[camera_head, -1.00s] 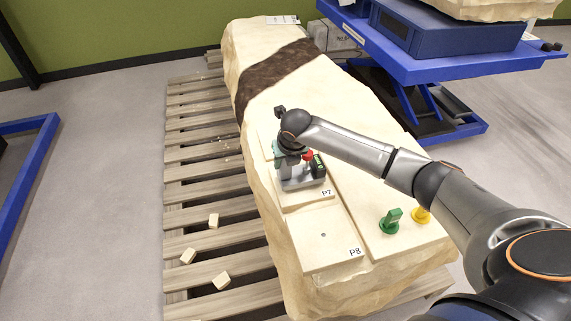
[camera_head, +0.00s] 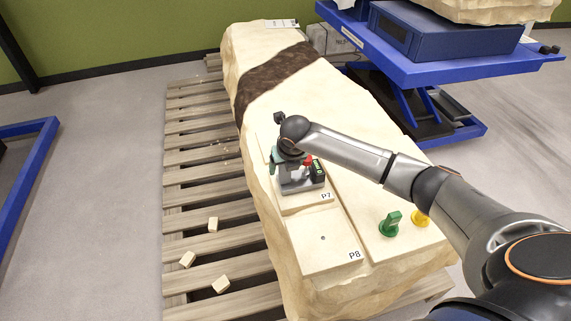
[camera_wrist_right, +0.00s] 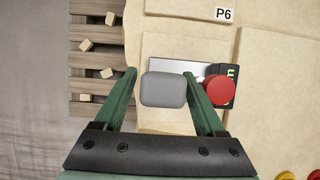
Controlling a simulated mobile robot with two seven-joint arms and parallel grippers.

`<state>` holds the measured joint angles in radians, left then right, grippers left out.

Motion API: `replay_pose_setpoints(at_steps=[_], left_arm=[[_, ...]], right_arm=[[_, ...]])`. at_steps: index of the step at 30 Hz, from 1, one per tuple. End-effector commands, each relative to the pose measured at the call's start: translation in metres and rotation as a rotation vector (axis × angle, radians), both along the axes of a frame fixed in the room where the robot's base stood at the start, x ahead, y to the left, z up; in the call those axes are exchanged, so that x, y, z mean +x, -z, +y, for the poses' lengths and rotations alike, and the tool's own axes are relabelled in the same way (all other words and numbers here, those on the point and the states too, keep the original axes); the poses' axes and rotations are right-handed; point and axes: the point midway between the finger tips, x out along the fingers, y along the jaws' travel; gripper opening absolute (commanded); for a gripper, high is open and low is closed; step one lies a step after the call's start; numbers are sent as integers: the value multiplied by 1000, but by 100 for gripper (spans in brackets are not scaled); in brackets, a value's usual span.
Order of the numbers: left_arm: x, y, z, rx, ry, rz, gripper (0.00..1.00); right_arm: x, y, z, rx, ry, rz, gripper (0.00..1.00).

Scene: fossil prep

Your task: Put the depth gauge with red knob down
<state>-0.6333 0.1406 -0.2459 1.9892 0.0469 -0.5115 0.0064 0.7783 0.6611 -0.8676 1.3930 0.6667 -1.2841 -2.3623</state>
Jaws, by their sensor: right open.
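The depth gauge with red knob (camera_head: 303,181) stands on the pale P7 step (camera_head: 303,202) of the fossil block. In the right wrist view its red knob (camera_wrist_right: 218,89) is at the right and its grey grip block (camera_wrist_right: 164,90) lies between the fingers. My right gripper (camera_wrist_right: 164,88) is open around the grey block, with a gap at the left finger; the right finger is close to the block and the knob. In the head view my right gripper (camera_head: 281,158) is mostly hidden by its own wrist. My left gripper is not in view.
A green-knobbed piece (camera_head: 390,224) and a yellow piece (camera_head: 420,218) stand on the block at the right. A wooden pallet (camera_head: 195,163) with several small wood blocks lies below. A blue lift table (camera_head: 440,62) is behind.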

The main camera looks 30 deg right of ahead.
Motion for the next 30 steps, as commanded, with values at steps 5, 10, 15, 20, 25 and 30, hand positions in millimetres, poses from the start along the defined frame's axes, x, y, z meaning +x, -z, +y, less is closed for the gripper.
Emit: replay_pose_setpoints(at_steps=[5,10,15,20,25,30], left_arm=[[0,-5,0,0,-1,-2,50],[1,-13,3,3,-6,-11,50],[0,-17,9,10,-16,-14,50],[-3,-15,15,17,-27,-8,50],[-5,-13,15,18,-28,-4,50],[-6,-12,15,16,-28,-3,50]], right_arm=[[-5,-19,1,2,-1,-5,72],[-18,-52,4,-1,-1,-6,72],[-33,-83,8,0,-1,-4,72],[-42,-104,10,0,0,-3,72],[-47,-112,11,1,2,-1,72],[-47,-112,11,1,2,0,72]])
